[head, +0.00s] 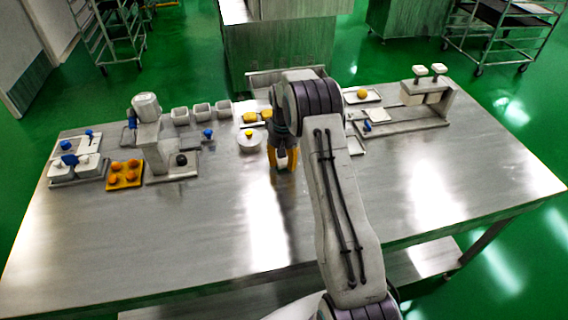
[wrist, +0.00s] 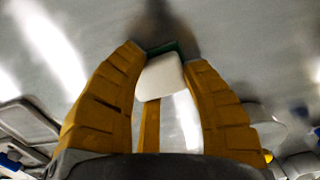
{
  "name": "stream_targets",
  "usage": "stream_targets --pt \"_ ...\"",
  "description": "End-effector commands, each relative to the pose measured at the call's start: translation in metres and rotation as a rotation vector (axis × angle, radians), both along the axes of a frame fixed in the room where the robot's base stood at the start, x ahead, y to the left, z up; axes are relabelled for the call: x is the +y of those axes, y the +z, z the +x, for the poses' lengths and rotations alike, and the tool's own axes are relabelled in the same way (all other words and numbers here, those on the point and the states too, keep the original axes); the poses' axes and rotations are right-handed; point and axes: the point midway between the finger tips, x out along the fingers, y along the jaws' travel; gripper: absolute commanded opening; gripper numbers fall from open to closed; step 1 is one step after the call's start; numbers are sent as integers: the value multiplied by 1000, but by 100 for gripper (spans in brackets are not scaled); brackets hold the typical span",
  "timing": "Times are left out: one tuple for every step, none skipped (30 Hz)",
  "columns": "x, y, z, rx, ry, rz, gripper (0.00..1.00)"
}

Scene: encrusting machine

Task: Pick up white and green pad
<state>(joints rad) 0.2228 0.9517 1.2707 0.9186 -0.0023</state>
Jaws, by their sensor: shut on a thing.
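My gripper (head: 283,165) shows in the head view near the middle of the steel table, with its yellow fingers pointing down. In the wrist view my gripper (wrist: 163,75) is shut on the white and green pad (wrist: 160,77). The pad's white face is towards the camera, and a strip of green shows along its far edge. In the head view the pad (head: 281,162) is a small pale patch between the fingers, mostly hidden by them. I cannot tell how far it is above the table.
A round white dish (head: 249,142) stands just left of my gripper. An orange tray (head: 125,175) with several round pieces and a grey machine (head: 150,135) are further left. A grey stand (head: 435,105) is at the right. The table front (head: 200,235) is clear.

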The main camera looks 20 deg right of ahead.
Motion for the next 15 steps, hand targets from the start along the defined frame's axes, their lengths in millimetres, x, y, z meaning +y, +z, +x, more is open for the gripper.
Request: stream_targets --pt "0 0 0 1 0 0 16" --pt "0 0 0 0 0 0 16" --pt "0 1 0 0 0 0 16" --pt "0 3 0 0 0 0 16" --pt "0 5 0 -1 0 0 16" --pt "0 8 1 -3 0 -1 16" --pt "0 12 1 -3 0 -1 16" --pt "0 16 1 -4 0 -1 16" --pt "0 22 1 -5 0 -1 16" --pt "0 26 1 -4 0 -1 16" --pt "0 31 1 -4 0 -1 16" --pt "0 38 1 -5 0 -1 16" --pt "0 43 1 -4 0 -1 16" --pt "0 48 1 -5 0 -1 16" --pt "0 55 1 -4 0 -1 16"
